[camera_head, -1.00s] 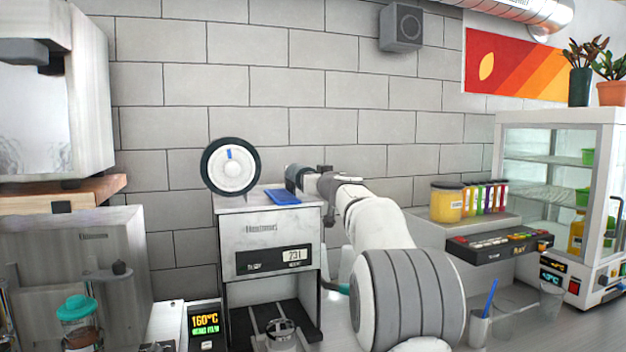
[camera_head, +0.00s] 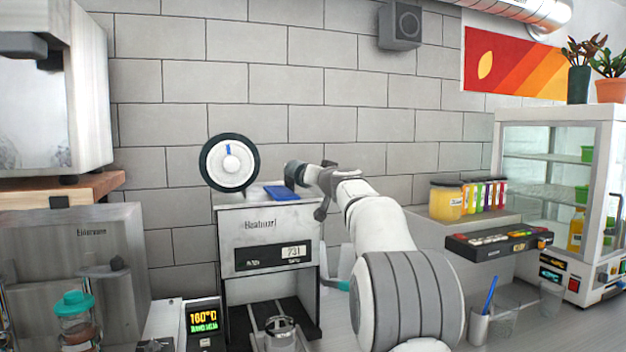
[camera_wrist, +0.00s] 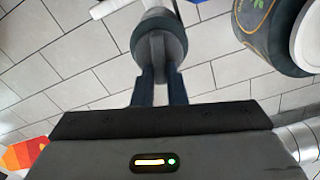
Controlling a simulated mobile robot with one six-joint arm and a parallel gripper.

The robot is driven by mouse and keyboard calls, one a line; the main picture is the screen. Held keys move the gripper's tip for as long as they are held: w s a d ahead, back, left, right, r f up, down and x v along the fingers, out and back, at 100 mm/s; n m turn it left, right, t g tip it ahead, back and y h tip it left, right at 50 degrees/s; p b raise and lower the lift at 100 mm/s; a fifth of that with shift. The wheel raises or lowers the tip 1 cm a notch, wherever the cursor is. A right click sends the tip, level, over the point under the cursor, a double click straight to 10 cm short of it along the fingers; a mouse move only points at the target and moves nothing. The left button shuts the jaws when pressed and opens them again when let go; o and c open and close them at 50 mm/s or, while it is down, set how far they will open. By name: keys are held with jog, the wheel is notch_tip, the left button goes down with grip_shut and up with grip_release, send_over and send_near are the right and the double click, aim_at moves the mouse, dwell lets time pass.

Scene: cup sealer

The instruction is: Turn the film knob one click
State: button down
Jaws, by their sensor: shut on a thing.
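The film knob is a dark, rounded knob with a raised grip ridge (camera_wrist: 158,48), at the top centre of the wrist view. My gripper (camera_wrist: 160,72) is shut on that ridge, one dark finger on each side. In the head view my gripper (camera_head: 308,174) is above the right side of the cup sealer (camera_head: 265,228), with the dark knob (camera_head: 292,171) at its tip. The film roll (camera_head: 229,162), a dark-rimmed disc with a white hub and a blue mark near the top, is at the sealer's upper left. The fingertip contact is hidden in the head view.
A blue pad (camera_head: 281,193) lies on the sealer's top, just below the knob. A grey block wall (camera_head: 300,110) is behind. Jars (camera_head: 447,200) and a glass display case (camera_head: 550,170) stand to the right. A small display unit (camera_head: 203,318) is at lower left.

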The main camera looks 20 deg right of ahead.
jog(key=m, duration=0.6)
jog(key=f+m+b, duration=0.1)
jog(key=m, duration=0.6)
jog(key=d+f+m+b, duration=0.1)
jog(key=m, duration=0.6)
jog(key=shift+f+m, duration=0.15)
jog(key=shift+m, duration=0.15)
dwell(0.4)
jog(key=c, duration=1.5)
grip_release()
jog(key=shift+a, duration=0.1)
jog(key=shift+o, duration=0.2)
jog(key=s+b, duration=0.3)
jog(key=s, duration=0.5)
jog(key=shift+b, duration=0.35)
